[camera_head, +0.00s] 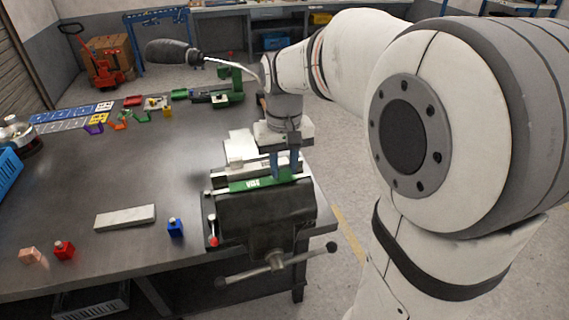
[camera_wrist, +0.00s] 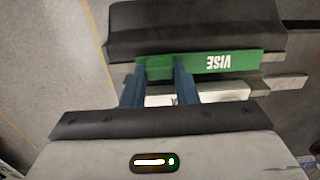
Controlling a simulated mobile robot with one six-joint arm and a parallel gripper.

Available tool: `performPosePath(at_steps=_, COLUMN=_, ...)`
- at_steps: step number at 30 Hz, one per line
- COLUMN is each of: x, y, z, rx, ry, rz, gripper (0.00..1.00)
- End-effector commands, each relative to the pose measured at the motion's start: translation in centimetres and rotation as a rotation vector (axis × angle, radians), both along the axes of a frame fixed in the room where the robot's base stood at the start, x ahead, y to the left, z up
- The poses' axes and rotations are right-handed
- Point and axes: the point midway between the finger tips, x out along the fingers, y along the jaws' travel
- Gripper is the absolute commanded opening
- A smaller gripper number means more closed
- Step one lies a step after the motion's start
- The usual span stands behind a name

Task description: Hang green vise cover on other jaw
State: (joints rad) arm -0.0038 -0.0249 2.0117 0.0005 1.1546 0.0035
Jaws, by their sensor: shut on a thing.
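The green vise cover (camera_head: 246,186), marked VISE, lies lengthwise along the dark front part of the vise (camera_head: 262,212). It also shows in the wrist view as a green strip (camera_wrist: 224,63) against the dark vise body (camera_wrist: 200,28). My gripper (camera_head: 284,176) points down with its blue fingers shut on the cover toward its right end; in the wrist view the fingertips (camera_wrist: 158,68) are at the cover's left part. The pale other jaw (camera_wrist: 225,90) is just behind the cover, with a gap between. Whether the cover touches the front jaw I cannot tell.
A grey bar (camera_head: 125,217), a blue block (camera_head: 175,227) and a red block (camera_head: 64,250) lie on the dark workbench (camera_head: 140,185) left of the vise. The vise handle (camera_head: 275,263) sticks out in front. A green machine (camera_head: 232,88) stands at the back.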

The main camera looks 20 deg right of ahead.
Motion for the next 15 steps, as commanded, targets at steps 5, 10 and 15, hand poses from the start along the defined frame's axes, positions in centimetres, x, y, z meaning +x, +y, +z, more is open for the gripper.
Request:
performPosePath(at_steps=5, x=0.00, y=0.00, z=0.01, rx=0.000, ry=0.000, rz=0.000, gripper=0.36)
performPosePath(at_steps=10, x=0.00, y=0.00, z=0.01, rx=0.000, ry=0.000, rz=0.000, gripper=0.50)
performPosePath(at_steps=15, x=0.00, y=0.01, z=0.01, rx=0.000, ry=0.000, rz=0.000, gripper=0.52)
